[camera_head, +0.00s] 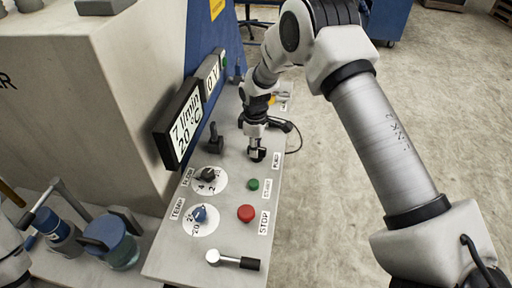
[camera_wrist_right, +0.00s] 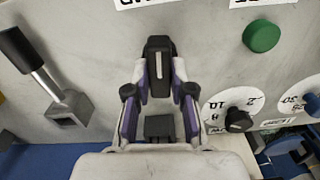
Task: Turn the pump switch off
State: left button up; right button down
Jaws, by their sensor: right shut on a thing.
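The pump switch is a small black toggle (camera_wrist_right: 158,58) on the grey panel, beside a label partly cut off at the top of the right wrist view. My right gripper (camera_wrist_right: 158,95) is around this toggle, with its two fingers shut on it from either side. In the head view my right gripper (camera_head: 257,152) reaches down to the panel at the PUMP label, and the arm hides most of the switch. The toggle's exact tilt is hard to tell. My left gripper is not in view.
The panel (camera_head: 167,255) also has a green button (camera_head: 253,184), a red stop button (camera_head: 246,213), a flow dial (camera_head: 207,174), a blue temperature dial (camera_head: 199,214) and a lever (camera_head: 234,260). A display (camera_head: 184,122) stands behind them. Another black lever (camera_head: 215,139) is left of my right gripper.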

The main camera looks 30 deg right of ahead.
jog(key=shift+s+f+n, duration=0.15)
jog(key=shift+f+n, duration=0.05)
jog(key=shift+n, duration=0.3)
jog(key=shift+a, duration=0.1)
jog(key=c, duration=1.2)
grip_release()
jog(key=shift+o, duration=1)
jog(key=shift+w+a, duration=0.1)
jog(key=shift+w, duration=0.1)
jog(key=shift+r, duration=0.1)
notch_tip(320, 180, up, 12)
